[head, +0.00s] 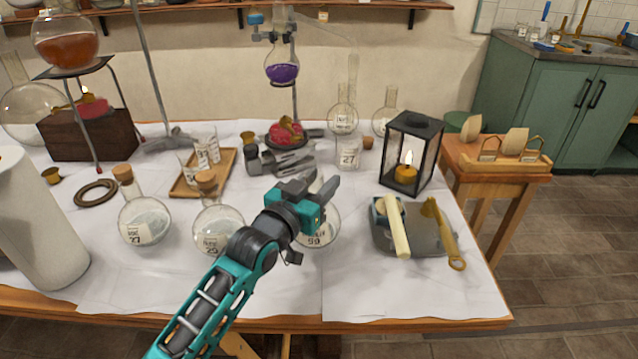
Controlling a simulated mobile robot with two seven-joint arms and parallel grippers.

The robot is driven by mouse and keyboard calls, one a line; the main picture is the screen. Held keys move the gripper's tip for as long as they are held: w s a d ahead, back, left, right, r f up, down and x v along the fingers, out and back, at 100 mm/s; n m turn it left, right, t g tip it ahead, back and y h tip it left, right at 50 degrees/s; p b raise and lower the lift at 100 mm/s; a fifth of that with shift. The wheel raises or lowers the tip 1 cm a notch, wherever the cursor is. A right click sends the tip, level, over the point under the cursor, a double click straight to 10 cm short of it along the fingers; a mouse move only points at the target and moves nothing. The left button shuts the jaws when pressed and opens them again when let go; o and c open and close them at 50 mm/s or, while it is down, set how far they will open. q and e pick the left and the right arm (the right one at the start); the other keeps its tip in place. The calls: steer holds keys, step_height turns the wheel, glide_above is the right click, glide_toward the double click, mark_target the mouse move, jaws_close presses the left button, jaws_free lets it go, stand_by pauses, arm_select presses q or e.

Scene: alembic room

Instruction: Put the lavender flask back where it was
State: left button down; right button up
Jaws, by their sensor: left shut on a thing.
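My left gripper (320,188) reaches in from the bottom and is shut at the neck of a clear round flask (319,232) with a white number label. The flask is at the front middle of the table, partly hidden by my gripper. I cannot tell whether it rests on the cloth or hangs just above it. No lavender tint shows in it. A round flask of purple liquid (282,72) is held on a stand at the back, above a red-topped burner (287,134). I cannot tell which one is the lavender flask. My right gripper is not in view.
A wooden tray (187,188) holds small glasses. A black lantern (411,152) and a grey tray (383,240) with tools are right. Clear flasks (342,117) stand behind. White cloth shows free at the front right.

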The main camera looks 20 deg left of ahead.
arm_select(q)
steer(key=c, duration=0.6)
jaws_free()
steer(key=shift+f, duration=0.1)
steer(key=shift+c, duration=0.2)
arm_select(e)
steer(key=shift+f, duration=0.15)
arm_select(q)
steer(key=shift+s, duration=0.1)
steer(key=p+v, duration=0.1)
steer(key=v, duration=1.1)
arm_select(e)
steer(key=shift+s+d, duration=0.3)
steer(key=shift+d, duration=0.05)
